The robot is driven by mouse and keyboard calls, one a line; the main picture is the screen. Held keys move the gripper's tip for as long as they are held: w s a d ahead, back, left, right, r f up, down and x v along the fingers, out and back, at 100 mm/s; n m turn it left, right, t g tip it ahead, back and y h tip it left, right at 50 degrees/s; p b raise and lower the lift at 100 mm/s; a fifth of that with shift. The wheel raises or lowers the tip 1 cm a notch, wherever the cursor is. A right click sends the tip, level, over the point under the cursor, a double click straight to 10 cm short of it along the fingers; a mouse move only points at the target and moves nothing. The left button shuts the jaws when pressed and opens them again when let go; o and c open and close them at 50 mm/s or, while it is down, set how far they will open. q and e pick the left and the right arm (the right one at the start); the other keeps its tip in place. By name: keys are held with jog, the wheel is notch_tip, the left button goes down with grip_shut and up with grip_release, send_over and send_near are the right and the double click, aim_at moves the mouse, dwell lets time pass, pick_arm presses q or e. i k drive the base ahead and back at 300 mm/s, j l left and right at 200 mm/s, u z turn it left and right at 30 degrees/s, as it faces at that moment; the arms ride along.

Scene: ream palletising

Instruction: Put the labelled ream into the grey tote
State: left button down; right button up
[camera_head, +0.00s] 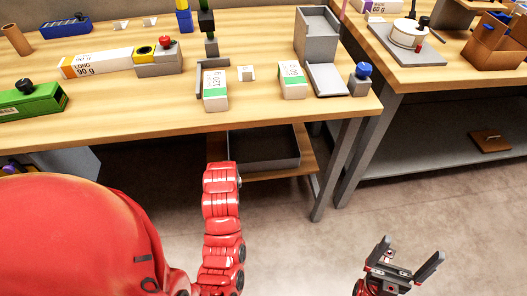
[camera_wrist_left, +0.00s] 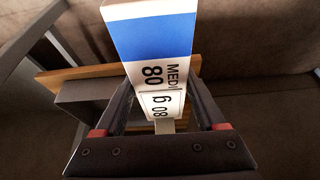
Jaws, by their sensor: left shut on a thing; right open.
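A white ream with a blue band (camera_wrist_left: 150,38), marked "80 g", fills the middle of the left wrist view. My left gripper (camera_wrist_left: 162,100) is shut on it, one finger on each side. In the head view my left arm reaches down by the table's front edge, and its gripper and the ream are hidden. A dark grey tote (camera_head: 262,165) stands on the low wooden shelf under the table. A grey box-like shape, likely this tote, shows beside the ream in the left wrist view (camera_wrist_left: 82,103). My right gripper (camera_head: 408,254) is open and empty above the floor.
Two green-banded reams (camera_head: 215,92) (camera_head: 292,80) stand near the table's front edge. A long ream (camera_head: 95,64), a green box (camera_head: 32,101) and a grey bin (camera_head: 317,36) are also on top. The table leg (camera_head: 335,165) stands right of the tote. The floor in front is clear.

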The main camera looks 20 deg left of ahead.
aim_at(262, 152)
jog(key=i, duration=0.95)
